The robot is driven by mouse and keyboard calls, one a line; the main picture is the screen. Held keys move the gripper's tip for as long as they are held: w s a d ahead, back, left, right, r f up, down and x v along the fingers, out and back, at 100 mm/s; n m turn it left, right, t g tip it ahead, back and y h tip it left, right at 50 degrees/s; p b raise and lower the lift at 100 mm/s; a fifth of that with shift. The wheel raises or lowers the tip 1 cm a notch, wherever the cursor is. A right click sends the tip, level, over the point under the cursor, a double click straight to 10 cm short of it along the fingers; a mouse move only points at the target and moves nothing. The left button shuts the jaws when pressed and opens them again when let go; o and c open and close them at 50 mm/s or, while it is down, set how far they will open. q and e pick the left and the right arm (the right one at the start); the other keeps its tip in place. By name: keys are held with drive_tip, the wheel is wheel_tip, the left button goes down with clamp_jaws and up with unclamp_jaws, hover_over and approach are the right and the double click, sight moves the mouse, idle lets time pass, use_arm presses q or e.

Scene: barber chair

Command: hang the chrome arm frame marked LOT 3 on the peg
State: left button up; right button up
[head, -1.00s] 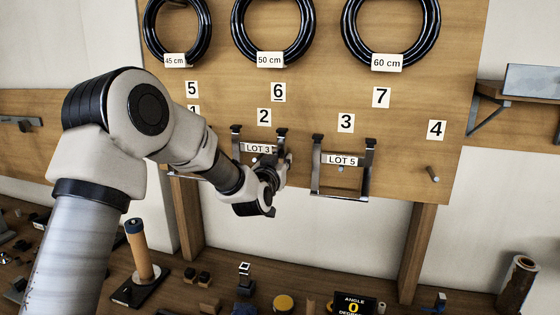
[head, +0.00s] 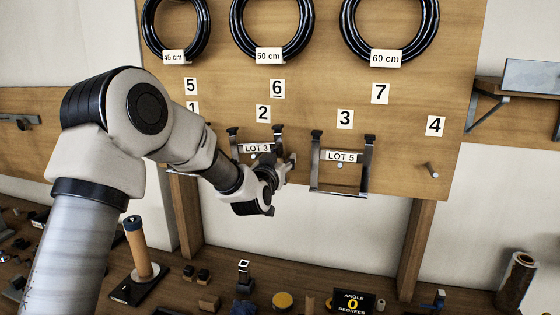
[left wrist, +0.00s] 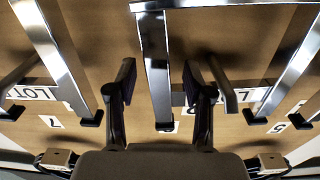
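The chrome arm frame marked LOT 3 (head: 277,142) hangs upright on the board below number 2, its lower part partly hidden by my left arm. My left gripper (head: 284,170) is at its right side bar. In the left wrist view, which is upside down to the board, my left gripper (left wrist: 160,85) has its fingers apart on both sides of that chrome bar (left wrist: 155,65), with gaps visible. A second frame marked LOT 5 (head: 366,170) hangs below number 3. A bare peg (head: 432,170) sticks out below number 4. My right gripper is not in view.
Black rings (head: 432,35) with size tags hang above. The LOT 5 frame stands close on the right of my left gripper. Below is a bench with a wooden roller (head: 138,248), an angle display (head: 352,302) and small parts. The board around the bare peg is clear.

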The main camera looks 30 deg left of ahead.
use_arm(q)
drive_tip(key=shift+f, duration=0.15)
drive_tip(key=v, duration=1.2)
